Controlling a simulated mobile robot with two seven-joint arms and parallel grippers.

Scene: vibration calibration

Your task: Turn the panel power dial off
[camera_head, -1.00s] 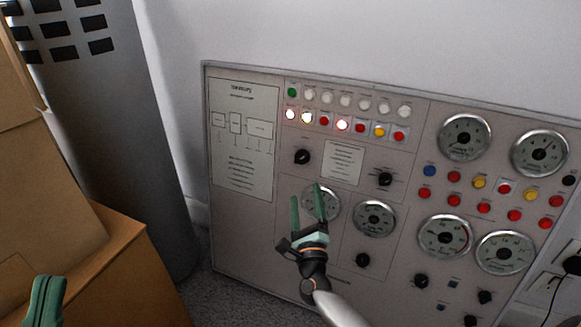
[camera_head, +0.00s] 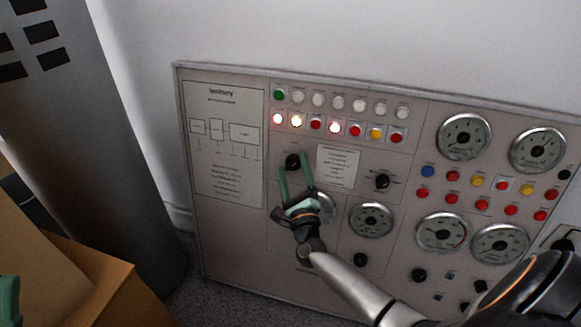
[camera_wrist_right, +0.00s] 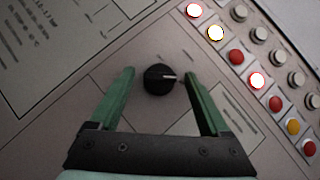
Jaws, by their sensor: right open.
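The control panel (camera_head: 235,245) leans against the wall. A black dial (camera_head: 292,161) sits on its upper left part, below the row of lit buttons. In the right wrist view the dial (camera_wrist_right: 158,79) has a white pointer line aimed to the right. My right gripper (camera_head: 295,172) is open, with its green fingers reaching up towards the dial. In the right wrist view the fingers (camera_wrist_right: 157,78) stand on either side of the dial, apart from it. A small piece of my left gripper (camera_head: 9,300) shows at the lower left edge; its fingers cannot be made out.
Other black dials (camera_head: 382,181), round gauges (camera_head: 463,137) and coloured buttons (camera_head: 335,127) cover the panel. A grey cylinder (camera_head: 100,150) and cardboard boxes (camera_head: 90,285) stand at the left. Some carpet shows below the panel.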

